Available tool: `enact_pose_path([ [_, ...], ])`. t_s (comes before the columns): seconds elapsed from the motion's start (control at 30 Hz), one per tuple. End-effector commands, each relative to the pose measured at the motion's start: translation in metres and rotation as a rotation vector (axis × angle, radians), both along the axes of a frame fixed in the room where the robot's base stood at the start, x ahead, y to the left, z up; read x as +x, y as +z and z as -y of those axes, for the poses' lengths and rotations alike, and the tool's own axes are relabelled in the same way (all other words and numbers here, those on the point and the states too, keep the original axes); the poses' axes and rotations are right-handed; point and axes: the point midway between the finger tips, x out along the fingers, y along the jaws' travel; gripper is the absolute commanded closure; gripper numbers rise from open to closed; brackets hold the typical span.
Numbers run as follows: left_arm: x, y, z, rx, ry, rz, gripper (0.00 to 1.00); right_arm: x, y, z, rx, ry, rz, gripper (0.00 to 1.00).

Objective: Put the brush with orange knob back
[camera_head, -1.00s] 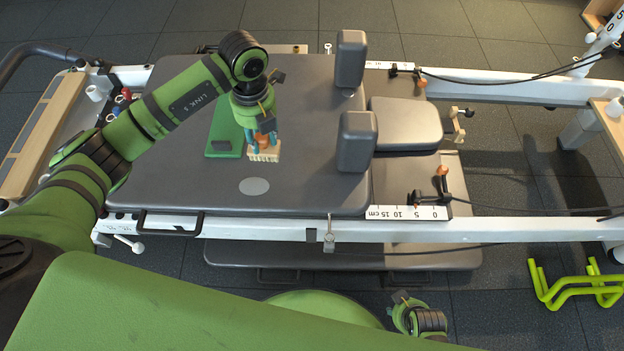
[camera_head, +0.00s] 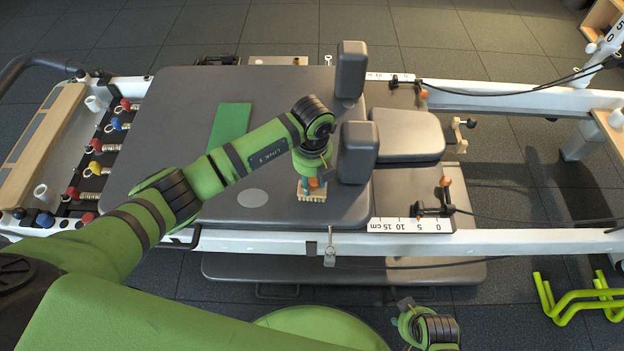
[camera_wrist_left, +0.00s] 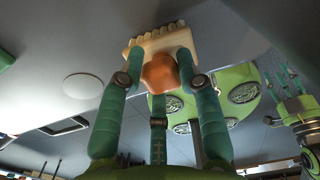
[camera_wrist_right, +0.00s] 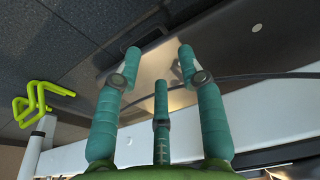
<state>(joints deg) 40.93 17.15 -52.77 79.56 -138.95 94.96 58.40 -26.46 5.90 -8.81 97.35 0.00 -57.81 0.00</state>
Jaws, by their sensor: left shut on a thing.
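The brush (camera_head: 312,195) has a pale body with bristles and an orange knob (camera_wrist_left: 161,76). My left gripper (camera_head: 314,180) is shut on its knob, and the fingers hide part of it. The brush is over the grey carriage, beside the lower shoulder rest; I cannot tell whether it touches the surface. In the left wrist view the pale brush body (camera_wrist_left: 158,42) shows beyond the fingertips. My right gripper (camera_wrist_right: 160,62) is open and empty, in front of the white rail.
A green strip (camera_head: 230,124) lies on the carriage (camera_head: 165,150). Two grey shoulder rests (camera_head: 357,152) and a headrest (camera_head: 408,135) stand to the right. Coloured spring ends (camera_head: 96,168) are at the left. A lime-green frame (camera_head: 578,300) stands on the floor at right.

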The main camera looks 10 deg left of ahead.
Motion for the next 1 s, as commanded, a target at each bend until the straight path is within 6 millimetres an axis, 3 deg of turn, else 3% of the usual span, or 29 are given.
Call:
enact_pose_path([
  [0.33, 0.001, -0.002, 0.0, 0.0, -0.001, 0.002, 0.91, 0.002, 0.003, 0.0, 0.0, 0.0, 0.004, 0.6],
  [0.37, 0.0, -0.002, 0.0, 0.0, -0.001, 0.001, 0.61, 0.003, 0.005, 0.0, 0.0, 0.0, 0.006, 0.6],
  [0.4, 0.0, -0.002, 0.0, 0.0, -0.001, 0.001, 0.45, 0.003, 0.005, 0.0, 0.0, 0.0, 0.007, 0.6],
  [0.43, 0.0, -0.002, 0.0, 0.0, -0.001, 0.001, 0.42, 0.003, 0.005, 0.0, 0.0, 0.0, 0.007, 0.6],
  [0.83, 0.001, 0.001, 0.0, -0.001, 0.0, 0.001, 0.42, 0.003, 0.006, -0.001, 0.002, 0.0, 0.009, 0.6],
  [1.0, 0.002, 0.029, 0.0, -0.001, -0.002, 0.007, 0.42, -0.009, -0.011, 0.002, -0.002, 0.002, -0.015, 0.6],
])
